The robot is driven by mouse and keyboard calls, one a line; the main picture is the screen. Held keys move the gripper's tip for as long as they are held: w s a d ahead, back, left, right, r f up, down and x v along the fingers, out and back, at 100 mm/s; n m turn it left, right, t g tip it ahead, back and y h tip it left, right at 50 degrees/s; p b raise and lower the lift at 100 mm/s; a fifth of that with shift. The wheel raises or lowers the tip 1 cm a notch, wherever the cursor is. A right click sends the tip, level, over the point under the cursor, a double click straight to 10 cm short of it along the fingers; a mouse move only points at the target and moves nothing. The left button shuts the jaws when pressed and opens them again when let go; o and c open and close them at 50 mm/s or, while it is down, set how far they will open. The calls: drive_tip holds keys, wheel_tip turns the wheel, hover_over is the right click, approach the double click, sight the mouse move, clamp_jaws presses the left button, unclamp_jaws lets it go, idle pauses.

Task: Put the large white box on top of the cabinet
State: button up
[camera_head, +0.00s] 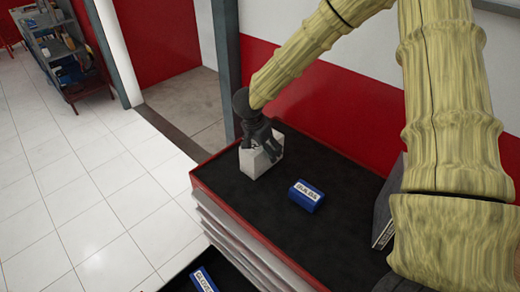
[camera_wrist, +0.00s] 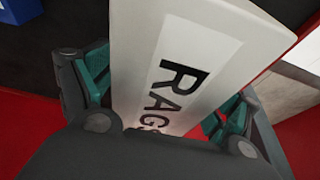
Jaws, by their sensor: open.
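The white box (camera_head: 262,160) stands at the back left corner of the red cabinet's black top (camera_head: 300,157). In the wrist view the white box (camera_wrist: 215,45) shows black letters reading RAGS. My gripper (camera_head: 258,140) is at the box from above and behind, with its dark fingers over the upper part. In the wrist view the gripper (camera_wrist: 165,100) is open, with one green-padded finger on each side of the box. I cannot tell whether either pad touches it. The underside of the box is hidden.
A blue labelled box (camera_head: 306,196) lies on the cabinet top, right of the white box. Another blue box (camera_head: 203,281) lies on a lower black surface in front. A grey case (camera_head: 384,222) stands at the right. A grey post (camera_head: 226,65) rises just behind the cabinet corner.

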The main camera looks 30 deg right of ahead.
drive_tip(key=shift+r, duration=0.15)
drive_tip(key=b+v, duration=0.2)
drive_tip(key=v, duration=0.9)
drive_tip(key=shift+a+r+b, duration=0.15)
drive_tip(key=shift+r+b, duration=0.15)
drive_tip(key=shift+r, duration=0.1)
